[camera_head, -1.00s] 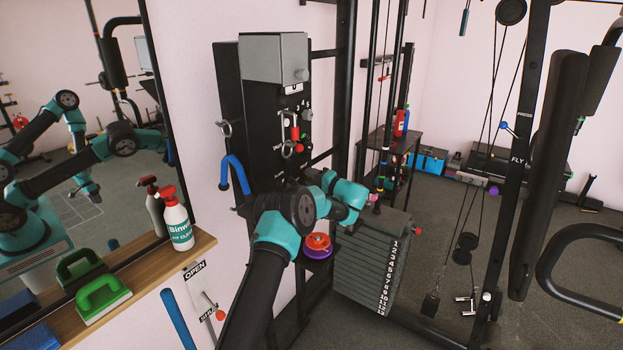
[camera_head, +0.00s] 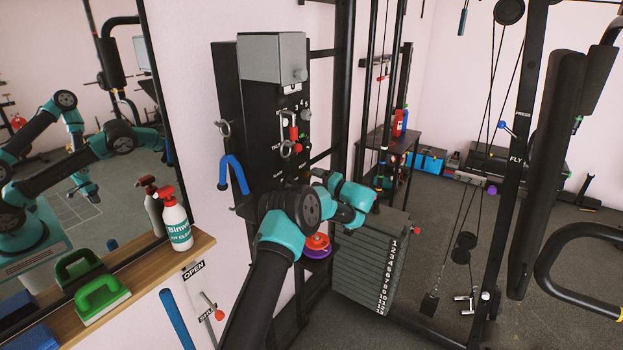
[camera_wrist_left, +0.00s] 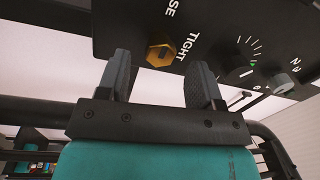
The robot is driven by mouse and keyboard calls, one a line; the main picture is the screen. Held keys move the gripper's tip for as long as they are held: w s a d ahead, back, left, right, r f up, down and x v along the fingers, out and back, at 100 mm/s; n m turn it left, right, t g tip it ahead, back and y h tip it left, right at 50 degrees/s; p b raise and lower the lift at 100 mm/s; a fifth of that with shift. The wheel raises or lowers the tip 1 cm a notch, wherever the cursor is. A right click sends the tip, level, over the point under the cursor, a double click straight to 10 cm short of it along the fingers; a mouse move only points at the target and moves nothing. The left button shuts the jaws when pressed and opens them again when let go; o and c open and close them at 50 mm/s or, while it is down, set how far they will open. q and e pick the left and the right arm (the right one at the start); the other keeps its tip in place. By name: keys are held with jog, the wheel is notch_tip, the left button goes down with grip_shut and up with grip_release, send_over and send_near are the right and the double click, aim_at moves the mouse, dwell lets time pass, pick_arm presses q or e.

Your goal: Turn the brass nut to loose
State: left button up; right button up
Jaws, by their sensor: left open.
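The brass nut (camera_wrist_left: 161,50) is a hexagonal fitting on a dark panel (camera_wrist_left: 225,25) in the left wrist view, beside the lettering TIGHT and a partly cut-off word ending in SE. My left gripper (camera_wrist_left: 160,75) is open, its two fingers spread, with the nut ahead of the gap between the fingertips. The left finger's tip lies close to the panel's lower edge; I cannot tell whether anything touches. In the head view the left arm's wrist (camera_head: 345,195) is in front of the black panel post and its fingers are hidden; the nut is not visible there. My right gripper is not in view.
A dial and a grey knob (camera_wrist_left: 281,84) sit right of the nut. In the head view, a blue hook (camera_head: 234,172), red-handled parts (camera_head: 293,131) and a weight stack (camera_head: 375,265) surround the arm. A shelf (camera_head: 150,265) holds a spray bottle (camera_head: 176,222) and a green brush.

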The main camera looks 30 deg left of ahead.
pick_arm(q)
jog(key=d+f, duration=0.1)
jog(key=d, duration=1.3)
jog(key=shift+s+d, duration=0.25)
jog(key=shift+s, duration=0.2)
jog(key=shift+f, duration=0.15)
